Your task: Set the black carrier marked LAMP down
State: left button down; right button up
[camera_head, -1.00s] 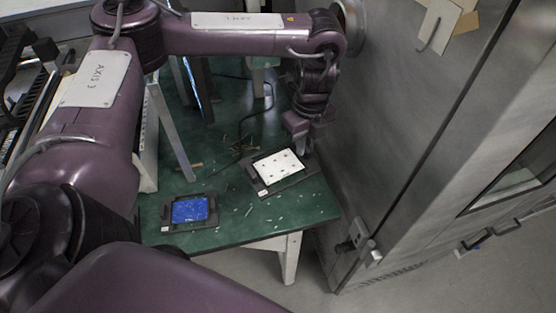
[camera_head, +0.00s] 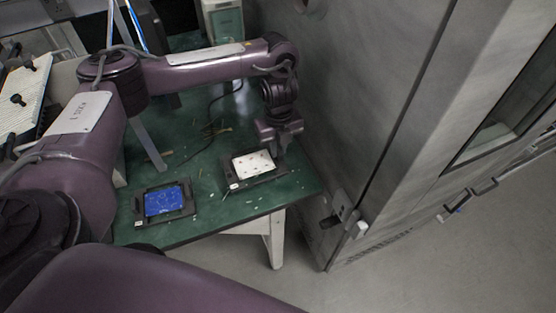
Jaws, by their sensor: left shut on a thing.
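A black carrier (camera_head: 270,176) with a white, dark-spotted panel lies flat at the right part of the green table. My left gripper (camera_head: 281,150) reaches down from above and is shut on this carrier at its far right side; the fingertips are hard to make out. I cannot tell whether the carrier touches the table or hangs slightly above it. A small white tag shows on its near left corner, too small to read. A second black carrier (camera_head: 140,207) with a blue panel lies on the table to the left, apart from the gripper. My right gripper is out of view.
The green table (camera_head: 225,210) has small pale scraps and thin sticks on it, and a dark cable behind the carriers. A tall grey metal cabinet (camera_head: 360,90) stands close along the right. There is a bare strip of table between the two carriers.

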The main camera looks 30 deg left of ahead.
aim_at(278, 158)
pick_arm(q)
notch_tip(278, 158, down, 5)
jog(key=shift+r+b, duration=0.2)
jog(key=shift+b, duration=0.6)
jog(key=c, duration=1.5)
grip_release()
jog(key=shift+o, duration=0.2)
notch_tip(278, 158, up, 11)
jog(key=p, duration=0.3)
jog(key=shift+r+p, duration=0.15)
jog(key=shift+p, duration=0.25)
jog(key=shift+r, duration=0.45)
jog(key=shift+f, duration=0.1)
